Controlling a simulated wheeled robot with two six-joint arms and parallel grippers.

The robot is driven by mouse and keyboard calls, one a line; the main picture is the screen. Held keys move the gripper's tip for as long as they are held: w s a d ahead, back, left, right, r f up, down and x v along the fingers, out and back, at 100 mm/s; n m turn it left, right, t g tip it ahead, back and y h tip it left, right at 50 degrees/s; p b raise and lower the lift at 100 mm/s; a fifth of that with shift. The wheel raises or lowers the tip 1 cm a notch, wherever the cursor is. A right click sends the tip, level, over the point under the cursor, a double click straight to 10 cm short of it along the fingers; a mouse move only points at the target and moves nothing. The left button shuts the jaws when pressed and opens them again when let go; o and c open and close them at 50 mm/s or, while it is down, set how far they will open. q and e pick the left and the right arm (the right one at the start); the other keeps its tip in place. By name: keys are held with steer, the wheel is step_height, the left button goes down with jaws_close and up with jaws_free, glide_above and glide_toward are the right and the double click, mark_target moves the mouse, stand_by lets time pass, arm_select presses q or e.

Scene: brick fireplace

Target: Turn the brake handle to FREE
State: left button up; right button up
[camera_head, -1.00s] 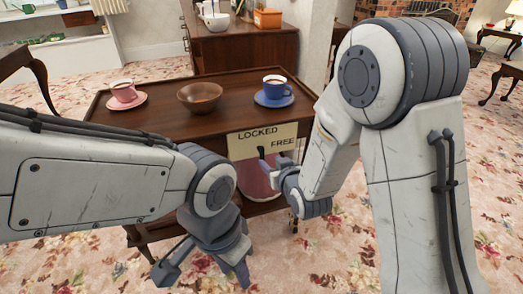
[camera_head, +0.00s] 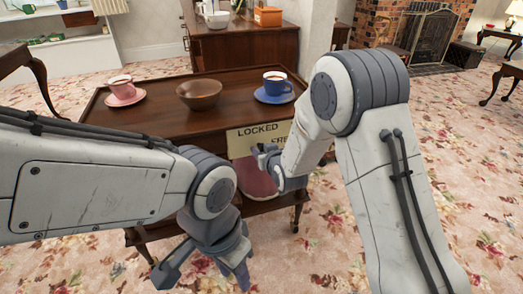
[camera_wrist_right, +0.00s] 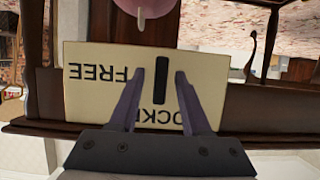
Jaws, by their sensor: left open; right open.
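The cream sign (camera_head: 250,139) on the trolley's front reads LOCKED at top and FREE at right, the latter partly covered by my right gripper (camera_head: 262,152). In the right wrist view, which is upside down, the sign (camera_wrist_right: 90,95) fills the middle. The black brake handle (camera_wrist_right: 161,82) stands upright there, in line with the LOCKED word. My right gripper (camera_wrist_right: 158,74) is open, one finger on each side of the handle in the picture, with visible gaps. Depth is unclear. The handle is hidden in the head view. My left gripper (camera_head: 203,268) is open and empty, low before the trolley.
The brown trolley (camera_head: 150,130) carries a pink cup (camera_head: 121,84), a brown bowl (camera_head: 199,94) and a blue cup (camera_head: 276,81) on a saucer. A pinkish rounded thing (camera_head: 255,181) sits below the sign. Floral carpet is open to the right.

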jaws_close()
steer(key=shift+d+m+y, duration=0.1)
steer(key=shift+m+y, duration=0.5)
steer(key=shift+m, duration=0.2)
steer(key=shift+m+y, duration=0.3)
steer(key=shift+m, duration=0.3)
steer(key=m+y+p, duration=0.1)
steer(key=m+y, duration=0.1)
steer(key=m, duration=0.1)
steer(key=shift+d+g, duration=0.1)
steer(key=shift+g, duration=0.2)
steer(key=m+y+p, duration=0.1)
steer(key=m+y, duration=0.1)
steer(key=m, duration=0.1)
steer(key=shift+f, duration=0.15)
steer(key=m+t+y, duration=0.1)
steer(key=m, duration=0.3)
steer(key=shift+w+d+f+p, duration=0.1)
steer(key=shift+p, duration=0.3)
